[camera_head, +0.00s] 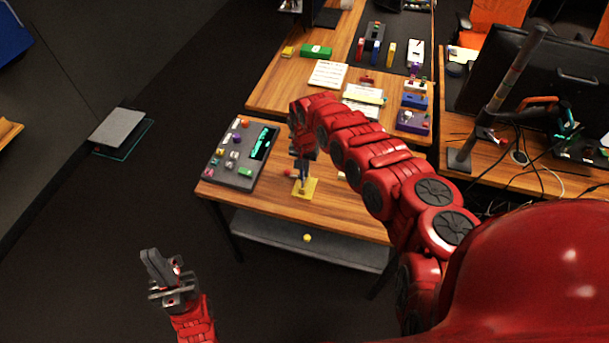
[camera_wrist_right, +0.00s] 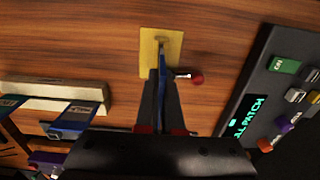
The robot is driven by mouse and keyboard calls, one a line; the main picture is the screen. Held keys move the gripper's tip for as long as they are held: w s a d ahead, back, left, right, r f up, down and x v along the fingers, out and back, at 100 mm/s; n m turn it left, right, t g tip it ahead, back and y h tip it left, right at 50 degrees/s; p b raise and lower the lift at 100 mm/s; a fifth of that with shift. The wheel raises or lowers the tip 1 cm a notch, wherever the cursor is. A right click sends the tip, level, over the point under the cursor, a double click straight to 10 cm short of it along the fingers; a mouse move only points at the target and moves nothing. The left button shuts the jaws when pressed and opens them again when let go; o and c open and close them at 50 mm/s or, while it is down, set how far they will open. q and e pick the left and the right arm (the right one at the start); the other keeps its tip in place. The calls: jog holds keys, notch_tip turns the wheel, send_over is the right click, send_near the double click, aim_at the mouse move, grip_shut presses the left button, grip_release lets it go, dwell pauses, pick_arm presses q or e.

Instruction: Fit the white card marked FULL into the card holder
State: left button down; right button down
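My right gripper (camera_wrist_right: 161,74) points down over the small table, its fingers close together on a thin blue piece (camera_wrist_right: 162,62) seen edge-on. The piece's lower end is at a yellow square plate (camera_wrist_right: 147,65); whether it touches or sits in a slot, I cannot tell. The plate also shows in the head view (camera_head: 311,187), below my right gripper (camera_head: 303,160). I cannot read FULL on anything, so I cannot tell whether the blue piece is the card or part of the holder. My left gripper (camera_head: 163,262) hangs apart at the lower left, its finger gap unclear.
A grey panel (camera_head: 226,170) with coloured knobs and a lit display stands left of the plate. A red knob (camera_wrist_right: 196,78) is close beside the plate. A pale bar (camera_wrist_right: 55,95) with blue-edged pieces lies nearby. The table's front edge is bare.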

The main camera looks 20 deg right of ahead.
jog(key=shift+s+f, duration=0.15)
jog(key=shift+f, duration=0.55)
jog(key=shift+s+f, duration=0.15)
jog(key=shift+f, duration=0.55)
jog(key=c, duration=1.1)
grip_release()
jog(key=shift+w, duration=0.15)
jog(key=shift+o, duration=0.2)
jog(key=shift+r, duration=0.1)
